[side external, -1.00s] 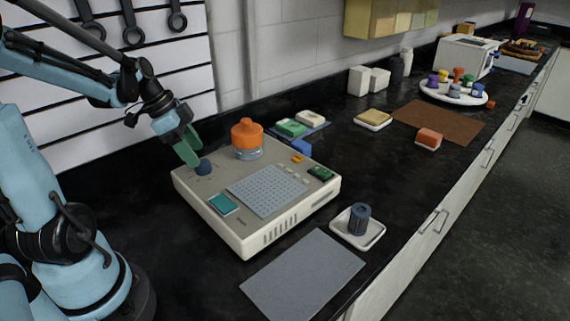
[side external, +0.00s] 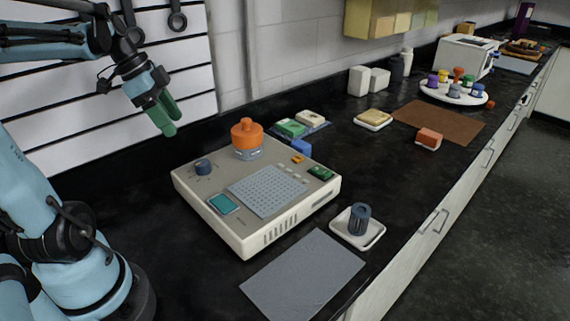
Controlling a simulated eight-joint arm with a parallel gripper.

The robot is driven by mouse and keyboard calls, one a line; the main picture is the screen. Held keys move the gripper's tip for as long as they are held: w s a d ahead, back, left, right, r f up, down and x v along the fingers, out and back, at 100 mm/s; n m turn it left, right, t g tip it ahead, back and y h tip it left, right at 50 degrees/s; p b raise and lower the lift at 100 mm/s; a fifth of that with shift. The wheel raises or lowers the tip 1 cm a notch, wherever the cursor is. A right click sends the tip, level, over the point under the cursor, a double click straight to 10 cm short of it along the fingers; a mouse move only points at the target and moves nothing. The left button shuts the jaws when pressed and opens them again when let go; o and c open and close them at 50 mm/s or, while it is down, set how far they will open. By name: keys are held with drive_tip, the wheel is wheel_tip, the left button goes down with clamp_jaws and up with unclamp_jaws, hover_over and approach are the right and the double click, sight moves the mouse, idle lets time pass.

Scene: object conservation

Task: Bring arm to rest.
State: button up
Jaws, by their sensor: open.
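My gripper (side external: 168,120) has green fingers and is open and empty. It hangs in the air above and to the left of the beige device (side external: 258,232), touching nothing. The device lies flat on the black counter. Its top bears a dark blue knob (side external: 203,167), an orange-topped container (side external: 247,135), a perforated grey plate (side external: 265,191) and a teal screen (side external: 223,204). The knob stands clear below my gripper.
A grey mat (side external: 303,276) and a white dish (side external: 373,238) with a dark cylinder (side external: 359,219) lie near the front edge. Sponges (side external: 291,128), a brown mat (side external: 440,120) and a round white tray (side external: 428,92) are farther back. The wall rack (side external: 200,60) is behind my gripper.

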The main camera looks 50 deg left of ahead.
drive_tip(key=w+d+f+n+t+y, duration=0.1)
drive_tip(key=d+f+n, duration=0.1)
drive_tip(key=d, duration=0.7)
drive_tip(key=w+d+f+n+t+y, duration=0.1)
drive_tip(key=d+n, duration=0.4)
drive_tip(key=d, duration=0.5)
drive_tip(key=shift+w+d+f+t+y, duration=0.3)
drive_tip(key=shift+w+f+t, duration=0.35)
drive_tip(key=shift+f+t, duration=0.2)
